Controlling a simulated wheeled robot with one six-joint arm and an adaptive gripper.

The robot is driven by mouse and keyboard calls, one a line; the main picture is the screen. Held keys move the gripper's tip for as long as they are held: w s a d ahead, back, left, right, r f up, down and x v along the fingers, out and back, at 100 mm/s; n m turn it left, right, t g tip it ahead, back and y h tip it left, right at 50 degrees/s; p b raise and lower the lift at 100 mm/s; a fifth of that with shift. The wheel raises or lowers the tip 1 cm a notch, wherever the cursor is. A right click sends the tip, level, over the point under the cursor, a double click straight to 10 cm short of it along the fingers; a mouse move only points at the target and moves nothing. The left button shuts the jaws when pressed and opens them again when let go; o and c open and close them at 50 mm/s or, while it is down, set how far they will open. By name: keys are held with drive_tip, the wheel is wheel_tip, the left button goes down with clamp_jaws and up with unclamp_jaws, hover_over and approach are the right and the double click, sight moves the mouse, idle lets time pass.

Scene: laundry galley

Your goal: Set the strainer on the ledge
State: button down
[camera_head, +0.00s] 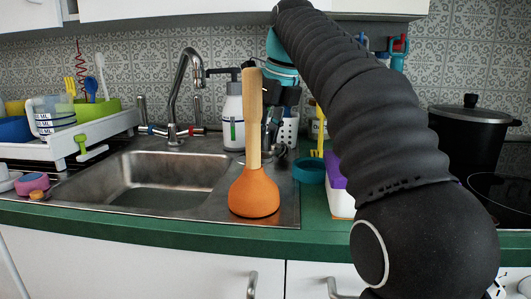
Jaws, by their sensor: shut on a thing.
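My gripper (276,128) points down over the right side of the sink unit, behind a plunger's wooden handle. It is shut on a small, dark, metallic-looking thing (279,150) at its fingertips, which I take to be the strainer. The plunger hides part of the fingers and of this thing, so its full shape is not clear. I cannot tell whether it touches the counter. No ledge can be clearly picked out.
The plunger (254,190) stands upright on the sink's right deck. A soap bottle (233,118), teal bowl (310,171) and purple-topped white box (341,204) are near. The tap (180,90), dish rack (95,133) and black pot (468,135) stand farther off. The sink basin (150,180) is empty.

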sight(266, 148)
drive_tip(key=shift+w+a+f, duration=0.2)
drive_tip(key=shift+w+f, duration=0.1)
drive_tip(key=shift+w, duration=0.15)
drive_tip(key=shift+s+f, duration=0.1)
drive_tip(key=shift+f, duration=1.85)
drive_tip(key=shift+f, duration=0.15)
drive_tip(key=c, duration=0.9)
unclamp_jaws()
drive_tip(key=shift+v, duration=3.95)
